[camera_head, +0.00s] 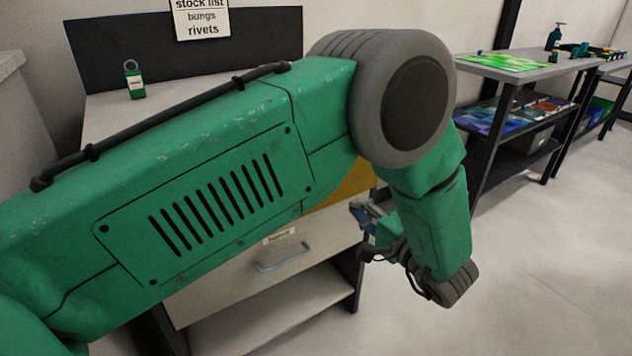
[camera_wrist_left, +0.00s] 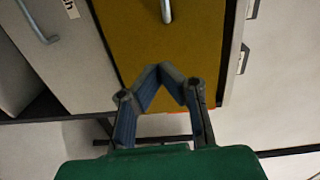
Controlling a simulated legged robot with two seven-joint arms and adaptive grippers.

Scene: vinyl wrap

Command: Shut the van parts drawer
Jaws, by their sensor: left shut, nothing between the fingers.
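My left arm crosses the head view, and its gripper (camera_head: 366,216) hangs beside the right part of a drawer cabinet. In the left wrist view my left gripper (camera_wrist_left: 172,74) is shut with nothing between its fingertips. Its tips overlap an ochre front (camera_wrist_left: 165,45) with a metal handle (camera_wrist_left: 166,10); contact cannot be told. A strip of the ochre front (camera_head: 345,187) shows below my arm in the head view. A pale drawer (camera_head: 240,280) has a handle (camera_head: 283,257) and a small label. I cannot read which drawer is the van parts drawer. My arm hides much of the cabinet.
A grey bench (camera_head: 520,72) with shelves stands at the right. The floor (camera_head: 500,270) between is clear.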

